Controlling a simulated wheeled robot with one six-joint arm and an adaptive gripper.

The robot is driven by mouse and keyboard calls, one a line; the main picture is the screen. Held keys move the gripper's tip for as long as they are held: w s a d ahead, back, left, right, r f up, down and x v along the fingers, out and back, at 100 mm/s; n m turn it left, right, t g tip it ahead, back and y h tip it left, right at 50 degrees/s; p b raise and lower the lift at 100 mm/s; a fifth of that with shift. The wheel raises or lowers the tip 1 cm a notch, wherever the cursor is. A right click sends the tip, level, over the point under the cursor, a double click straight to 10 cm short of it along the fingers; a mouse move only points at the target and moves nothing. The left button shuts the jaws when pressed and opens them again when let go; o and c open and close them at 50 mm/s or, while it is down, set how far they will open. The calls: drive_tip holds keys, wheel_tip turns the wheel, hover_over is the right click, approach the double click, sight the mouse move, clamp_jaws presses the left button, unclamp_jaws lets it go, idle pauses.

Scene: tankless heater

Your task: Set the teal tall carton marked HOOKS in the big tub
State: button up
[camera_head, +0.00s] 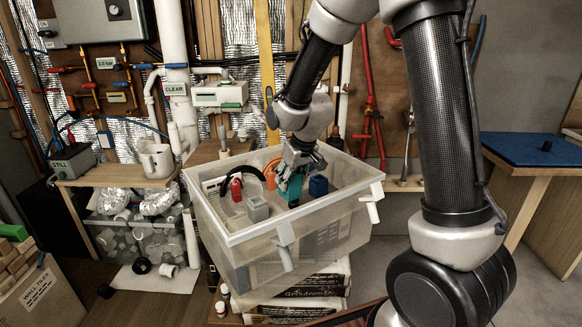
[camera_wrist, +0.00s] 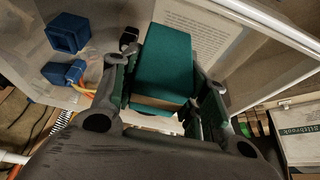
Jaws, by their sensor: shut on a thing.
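The teal carton (camera_head: 291,187) is between the fingers of my gripper (camera_head: 298,165), inside the upper part of the big translucent tub (camera_head: 235,237). In the wrist view the carton (camera_wrist: 163,62) sits between the two fingers of my gripper (camera_wrist: 160,95), which are shut on it. Its HOOKS marking cannot be read. The tub's rim and wall surround the carton in the head view. I cannot tell whether the carton touches the tub's floor.
The tub also holds a red item (camera_head: 236,189), a grey block (camera_head: 257,208) and a blue block (camera_head: 318,186). White clips stick out from its rim. Stacked bags (camera_head: 310,285) lie beneath it. A shelf with a white jug (camera_head: 156,158) is at left; a blue-topped table (camera_head: 535,149) is at right.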

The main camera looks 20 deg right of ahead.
sight(301, 187)
drive_tip(key=shift+f, duration=5.55)
drive_tip(key=shift+f, duration=0.5)
drive_tip(key=o, duration=1.1)
drive_tip(key=v, duration=1.2)
drive_tip(key=shift+d, duration=0.1)
